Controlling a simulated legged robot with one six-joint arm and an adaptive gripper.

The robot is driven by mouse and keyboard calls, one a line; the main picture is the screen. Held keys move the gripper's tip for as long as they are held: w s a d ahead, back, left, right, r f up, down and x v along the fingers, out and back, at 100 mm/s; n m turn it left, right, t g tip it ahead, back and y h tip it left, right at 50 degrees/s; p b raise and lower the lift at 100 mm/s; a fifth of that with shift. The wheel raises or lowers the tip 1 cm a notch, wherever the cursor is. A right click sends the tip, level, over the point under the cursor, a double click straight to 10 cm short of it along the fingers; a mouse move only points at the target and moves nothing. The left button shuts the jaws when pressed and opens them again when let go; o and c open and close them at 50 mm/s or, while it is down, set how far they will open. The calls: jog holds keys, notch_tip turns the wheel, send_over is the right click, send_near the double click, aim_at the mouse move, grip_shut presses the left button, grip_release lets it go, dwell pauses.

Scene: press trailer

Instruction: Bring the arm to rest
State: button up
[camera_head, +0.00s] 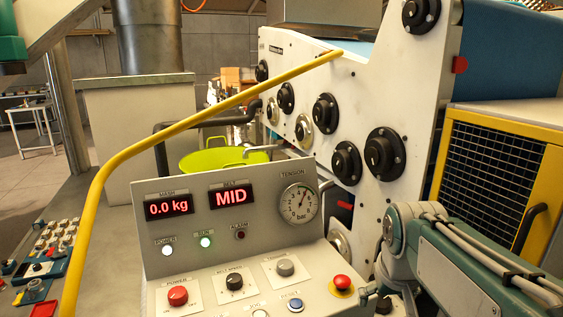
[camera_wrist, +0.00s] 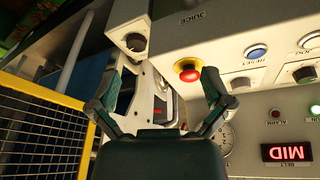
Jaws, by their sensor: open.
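My arm (camera_head: 445,255) reaches in from the lower right in the head view, in front of the control panel's right end. My gripper (camera_wrist: 164,82) shows in the wrist view with its two green fingers spread apart and nothing between them. The picture there is turned over, so the panel hangs from the top. The red mushroom button (camera_wrist: 187,70) on its yellow base lies beyond the gap between the fingers, closer to the right finger; the head view also shows the button (camera_head: 342,283). I cannot tell how far the fingers are from the panel.
The grey control panel (camera_head: 255,238) has lit displays reading 0.0 kg and MID, a tension gauge (camera_head: 299,203) and several knobs. A yellow rail (camera_head: 190,110) crosses in front. A white machine plate (camera_head: 345,75) and a yellow mesh guard (camera_head: 497,165) stand behind my arm.

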jog(key=s+a+f+t, duration=0.1)
jog(key=s, duration=0.5)
jog(key=s+a+f+t, duration=0.1)
jog(key=s+f, duration=0.1)
jog(key=s, duration=0.5)
jog(key=shift+a+f+y, duration=0.3)
jog(key=shift+a, duration=0.05)
jog(key=shift+w, duration=0.1)
dwell(6.2)
